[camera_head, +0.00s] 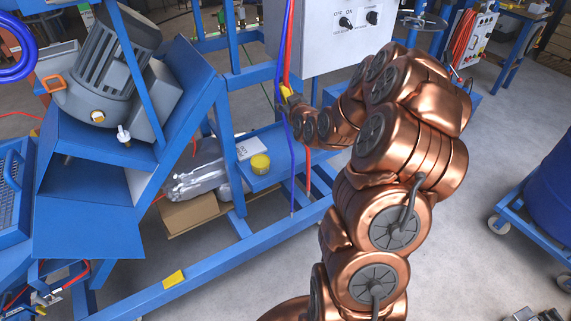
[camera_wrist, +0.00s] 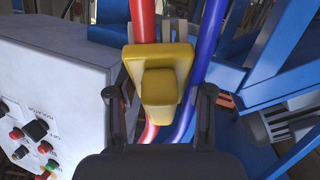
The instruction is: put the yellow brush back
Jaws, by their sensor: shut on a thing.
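The yellow brush (camera_wrist: 168,62) is a blocky piece with a raised square part. It sits between the two dark fingers of my gripper (camera_wrist: 160,92), which is shut on it. Behind the brush in the wrist view run a red hose (camera_wrist: 144,20) and a blue hose (camera_wrist: 206,40). In the head view only a small yellow bit of the brush (camera_head: 286,91) shows at the end of my copper arm, beside the hanging hoses. Whether the brush touches the hoses is not clear. My fingers are mostly hidden in the head view.
A grey control box (camera_head: 325,32) stands close behind my gripper. Below is a blue shelf (camera_head: 285,150) with a round yellow-topped container (camera_head: 260,163) and a white label. A grey motor (camera_head: 105,65) sits on the blue frame at left. Open floor lies at right, near a blue drum (camera_head: 553,190).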

